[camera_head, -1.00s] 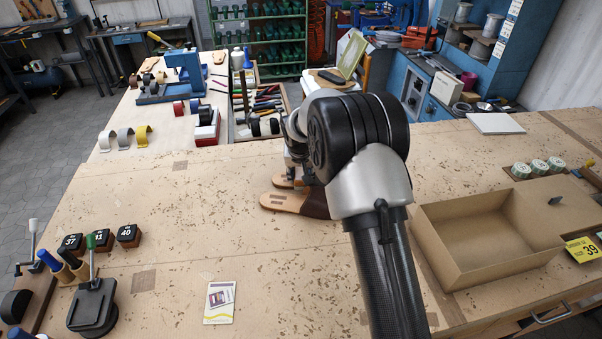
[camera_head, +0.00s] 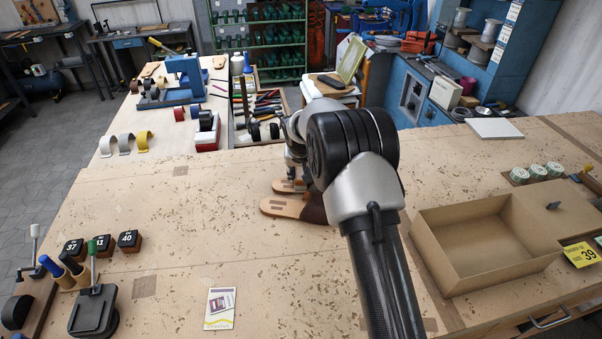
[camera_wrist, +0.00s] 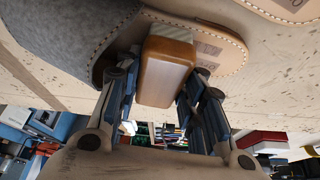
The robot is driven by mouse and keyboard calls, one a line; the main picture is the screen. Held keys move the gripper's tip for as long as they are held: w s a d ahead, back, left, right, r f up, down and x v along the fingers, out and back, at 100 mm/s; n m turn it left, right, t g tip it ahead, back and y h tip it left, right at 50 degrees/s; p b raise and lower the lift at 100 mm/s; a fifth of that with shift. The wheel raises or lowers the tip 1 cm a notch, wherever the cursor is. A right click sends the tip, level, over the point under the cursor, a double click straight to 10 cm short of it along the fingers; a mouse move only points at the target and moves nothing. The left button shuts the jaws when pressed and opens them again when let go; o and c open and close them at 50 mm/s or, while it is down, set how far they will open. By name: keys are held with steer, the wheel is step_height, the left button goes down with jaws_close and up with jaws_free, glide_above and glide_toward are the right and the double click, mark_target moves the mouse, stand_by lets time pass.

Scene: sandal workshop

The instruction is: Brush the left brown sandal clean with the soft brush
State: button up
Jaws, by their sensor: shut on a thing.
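A pair of brown sandals lies on the workbench in the head view: the nearer sandal (camera_head: 283,207) shows a tan sole end and a dark brown part, and the farther sandal (camera_head: 288,186) is mostly hidden behind my arm. My gripper (camera_wrist: 163,78) is shut on the brush, whose wooden block (camera_wrist: 165,70) sits between the fingers in the wrist view. Which sandal is left is unclear.
An open cardboard box (camera_head: 435,258) stands to the right, with several round tins (camera_head: 537,172) behind it. A card (camera_head: 220,308) lies at the front. Numbered blocks (camera_head: 101,245) and a black stand (camera_head: 94,312) are at left. The bench between is clear.

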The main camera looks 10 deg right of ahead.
steer(key=shift+s, duration=0.15)
steer(key=shift+s+a+b, duration=0.15)
steer(key=shift+s+b, duration=0.15)
steer(key=shift+s, duration=0.3)
steer(key=shift+s+a+b, duration=0.15)
steer(key=shift+s+b, duration=0.1)
steer(key=shift+s, duration=0.3)
steer(key=shift+r+p, duration=2.45)
steer(key=shift+r, duration=1.6)
